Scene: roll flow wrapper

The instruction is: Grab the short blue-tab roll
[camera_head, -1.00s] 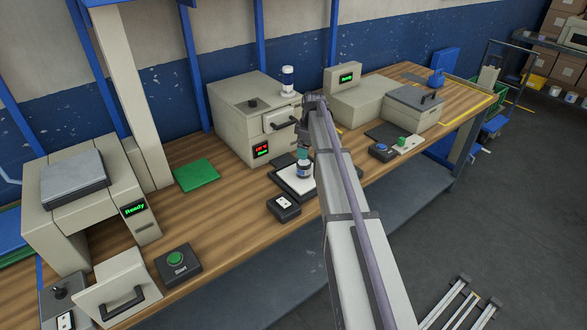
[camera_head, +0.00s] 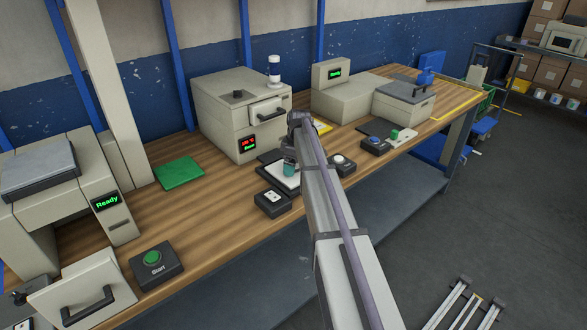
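I cannot clearly make out a short roll with a blue tab. A small teal-topped piece (camera_head: 290,167) shows just left of my arm, over the white pad (camera_head: 280,181) in its dark tray. It is too small and too covered to tell whether it is a roll or part of my gripper. My arm reaches over the bench toward the tray, and its end is in front of the beige machine (camera_head: 222,133). My gripper's fingers are hidden behind the arm. A small white and dark-blue cylinder (camera_head: 274,72) stands upright on that machine.
A green mat (camera_head: 179,173) lies left of the machine. A black switch box (camera_head: 272,203) and a white-button box (camera_head: 342,163) flank the arm. A Start button box (camera_head: 155,264) sits near the front edge. Bare wood (camera_head: 205,220) lies between.

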